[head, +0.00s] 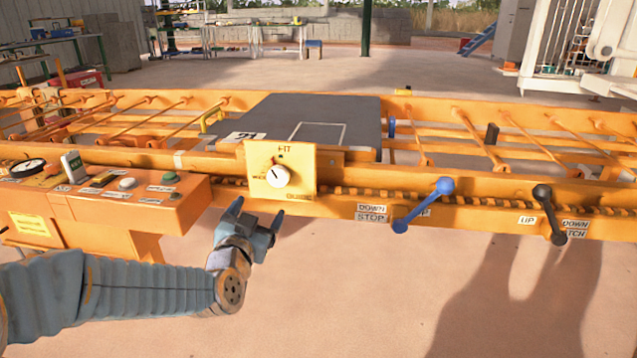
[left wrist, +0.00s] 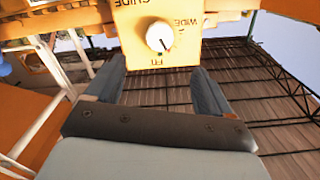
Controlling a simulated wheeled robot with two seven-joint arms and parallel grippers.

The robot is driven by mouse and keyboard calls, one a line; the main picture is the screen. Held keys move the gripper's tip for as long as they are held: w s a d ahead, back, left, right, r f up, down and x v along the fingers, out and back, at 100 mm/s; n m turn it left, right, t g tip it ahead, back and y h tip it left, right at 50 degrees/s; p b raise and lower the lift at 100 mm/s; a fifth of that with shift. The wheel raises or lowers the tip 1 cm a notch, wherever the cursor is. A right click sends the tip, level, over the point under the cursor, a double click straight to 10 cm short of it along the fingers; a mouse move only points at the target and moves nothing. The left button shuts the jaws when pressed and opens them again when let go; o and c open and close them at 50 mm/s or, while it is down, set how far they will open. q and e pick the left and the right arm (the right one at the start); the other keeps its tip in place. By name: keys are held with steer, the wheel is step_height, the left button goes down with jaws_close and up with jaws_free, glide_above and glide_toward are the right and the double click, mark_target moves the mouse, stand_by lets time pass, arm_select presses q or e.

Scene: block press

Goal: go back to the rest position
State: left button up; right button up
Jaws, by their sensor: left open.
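My left gripper (head: 258,222) is open and empty, below and in front of the yellow selector plate with its white knob (head: 277,176) in the head view. The fingers are apart from the knob. In the left wrist view the two fingers (left wrist: 160,88) stand wide apart, and the knob (left wrist: 159,36) shows beyond them, upside down in that view. My left arm reaches in from the lower left. My right gripper shows in neither view.
An orange control box (head: 150,205) with a green button stands left of the gripper. A blue-knobbed lever (head: 422,206) and a black lever (head: 548,214) sit on the orange frame to the right. A dark plate (head: 310,122) lies on the frame. The floor in front is clear.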

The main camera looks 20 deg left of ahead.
arm_select(q)
steer(key=d+f+g+h+p, duration=0.1)
steer(key=d+f+g+h, duration=0.15)
steer(key=f, duration=0.45)
steer(key=w+d+f+g+h+p, duration=0.1)
steer(key=d+f+g, duration=0.1)
steer(key=d+f, duration=0.35)
steer(key=d+f+g+h+p, duration=0.1)
steer(key=d+f+g, duration=0.15)
steer(key=f, duration=0.55)
steer(key=s+d+f+n+g+h+p, duration=0.1)
steer(key=s+d+f+g+h, duration=0.1)
steer(key=s+d+f+g, duration=0.3)
steer(key=s+d+f+n+g+h+p, duration=0.1)
steer(key=s+d+f+g, duration=0.3)
steer(key=s+f, duration=0.9)
steer(key=d+f+p, duration=0.1)
steer(key=d, duration=0.2)
steer(key=shift+d+f+g+h, duration=0.3)
steer(key=shift+f+g+h, duration=0.05)
steer(key=shift+g, duration=0.05)
steer(key=shift+c, duration=0.2)
